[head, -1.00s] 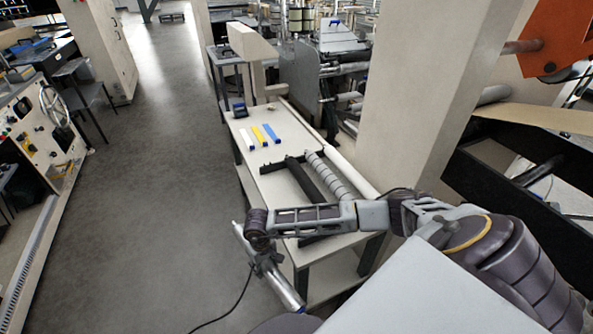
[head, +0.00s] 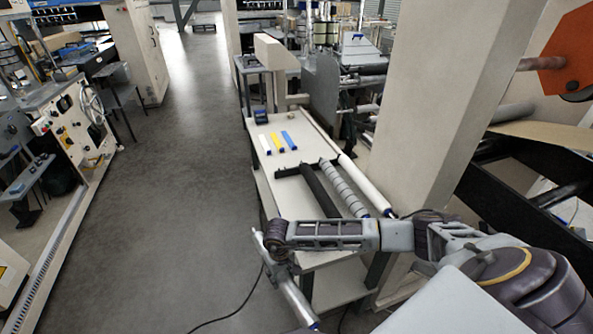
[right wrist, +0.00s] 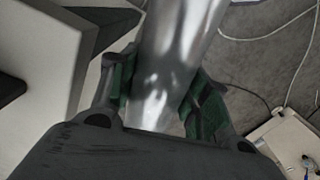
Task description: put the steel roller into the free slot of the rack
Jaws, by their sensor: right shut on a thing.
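The steel roller (head: 297,300) is a shiny metal cylinder with blue at its lower end in the head view. It slants beside the table's near left corner, over the floor. My right gripper (head: 277,262) is shut on it; in the right wrist view the green-padded fingers (right wrist: 160,100) sit on both sides of the roller (right wrist: 178,45). The dark rack (head: 290,172) lies on the table, with a black roller or bar (head: 320,188) and a grey banded roller (head: 343,188) along it. My arm hides the rack's near end, and I cannot tell which slot is free. My left gripper is not in view.
The table (head: 262,180) also holds white, yellow and blue strips (head: 277,143) and a small dark device (head: 260,116). A white roller (head: 350,170) lies along its right edge. A thick beige pillar (head: 440,130) stands to the right. Open floor (head: 180,200) lies left.

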